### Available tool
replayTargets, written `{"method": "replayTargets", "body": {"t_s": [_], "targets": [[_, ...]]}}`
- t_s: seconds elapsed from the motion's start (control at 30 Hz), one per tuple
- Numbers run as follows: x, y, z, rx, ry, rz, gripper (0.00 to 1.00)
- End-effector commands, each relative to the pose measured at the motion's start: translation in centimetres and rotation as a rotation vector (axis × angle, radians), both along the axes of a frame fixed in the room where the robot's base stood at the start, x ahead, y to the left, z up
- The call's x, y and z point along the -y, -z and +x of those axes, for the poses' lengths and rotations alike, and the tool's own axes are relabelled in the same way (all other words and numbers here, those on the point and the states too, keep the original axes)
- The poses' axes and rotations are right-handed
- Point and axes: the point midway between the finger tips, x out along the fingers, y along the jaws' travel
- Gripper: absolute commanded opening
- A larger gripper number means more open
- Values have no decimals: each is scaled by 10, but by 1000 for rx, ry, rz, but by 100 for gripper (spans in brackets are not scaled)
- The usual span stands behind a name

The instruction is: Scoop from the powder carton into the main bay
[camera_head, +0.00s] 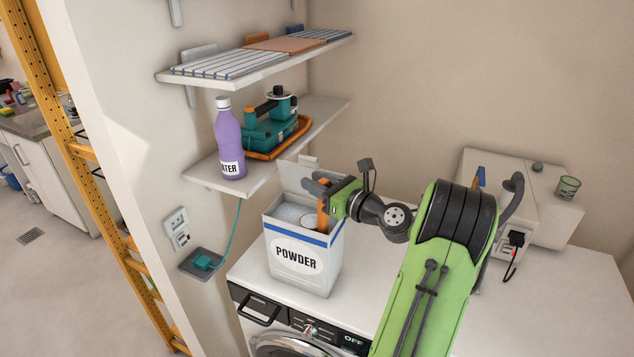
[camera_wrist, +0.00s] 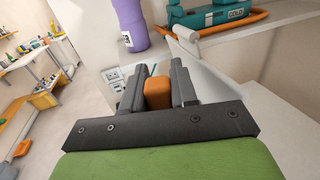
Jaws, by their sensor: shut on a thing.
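The white powder carton (camera_head: 294,262) stands on the washing machine's top, its lid open and pale powder (camera_head: 287,213) showing inside. My gripper (camera_head: 318,186) is above the carton's right side. It is shut on the orange handle (camera_head: 323,214) of a scoop, upright at the carton's opening. The pale scoop bowl (camera_head: 309,221) shows low inside the carton, partly hidden by the rim. In the wrist view, the orange handle (camera_wrist: 158,94) sits between my two grey fingers (camera_wrist: 159,78). No open main bay shows; the dark drawer front (camera_head: 258,308) on the machine looks shut.
A shelf (camera_head: 222,182) beside the carton holds a purple water bottle (camera_head: 229,140) and a teal device in an orange tray (camera_head: 275,124). The worktop (camera_head: 375,265) right of the carton is clear.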

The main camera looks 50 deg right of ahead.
Motion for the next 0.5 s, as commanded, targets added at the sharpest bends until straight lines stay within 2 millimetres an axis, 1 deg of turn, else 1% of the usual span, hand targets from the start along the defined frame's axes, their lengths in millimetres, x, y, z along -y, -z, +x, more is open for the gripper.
{"method": "replayTargets", "body": {"t_s": [0.03,0.5], "targets": [[0,-6,0,1,0,1,0],[0,-30,0,1,0,0,0]]}}
